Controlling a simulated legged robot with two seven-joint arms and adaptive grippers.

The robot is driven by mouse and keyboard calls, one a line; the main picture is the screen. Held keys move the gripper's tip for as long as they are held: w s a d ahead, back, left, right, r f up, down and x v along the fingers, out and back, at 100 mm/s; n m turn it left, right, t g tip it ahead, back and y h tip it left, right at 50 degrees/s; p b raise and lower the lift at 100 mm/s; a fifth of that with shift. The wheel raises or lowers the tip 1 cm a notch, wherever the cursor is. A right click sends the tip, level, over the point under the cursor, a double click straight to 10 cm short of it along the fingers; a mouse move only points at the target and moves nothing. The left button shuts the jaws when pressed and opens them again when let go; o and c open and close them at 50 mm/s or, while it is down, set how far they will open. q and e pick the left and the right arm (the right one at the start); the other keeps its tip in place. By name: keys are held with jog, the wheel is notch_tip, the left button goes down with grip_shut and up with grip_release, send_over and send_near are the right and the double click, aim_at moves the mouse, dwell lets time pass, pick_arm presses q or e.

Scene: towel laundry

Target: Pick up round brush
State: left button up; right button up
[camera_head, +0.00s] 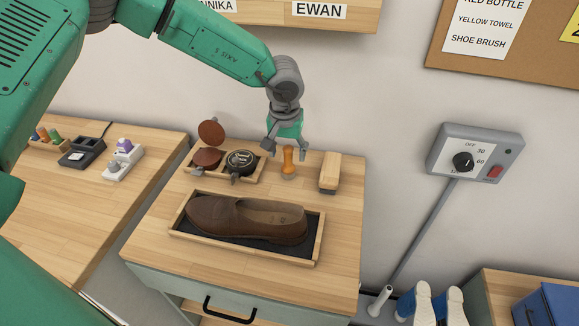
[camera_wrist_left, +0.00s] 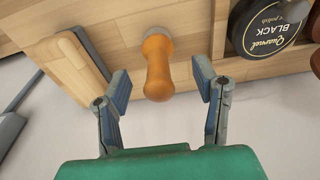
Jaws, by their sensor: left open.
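The round brush (camera_head: 289,163) has an orange wooden handle and stands upright at the back of the wooden worktop. In the left wrist view its orange handle (camera_wrist_left: 157,68) points toward my left gripper (camera_wrist_left: 162,92). My left gripper (camera_head: 286,148) is open, with its fingers above and around the top of the handle in the head view. In the wrist view one finger is on either side of the handle, with gaps between. The brush's bristle end is mostly hidden under the handle. My right gripper is not in view.
A rectangular brush (camera_head: 329,172) stands close right of the round brush. A black polish tin (camera_head: 240,162) and an open brown tin (camera_head: 207,158) sit in a wooden tray to the left. A brown shoe (camera_head: 246,218) lies in a tray in front. The wall is close behind.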

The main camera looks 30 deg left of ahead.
aim_at(288, 165)
pick_arm(q)
jog(key=shift+w+f+p, duration=0.2)
jog(key=shift+f, duration=1.15)
jog(key=shift+w+f+p, duration=0.15)
jog(key=shift+w+f, duration=0.05)
jog(key=shift+f, duration=1.15)
jog(key=c, duration=1.2)
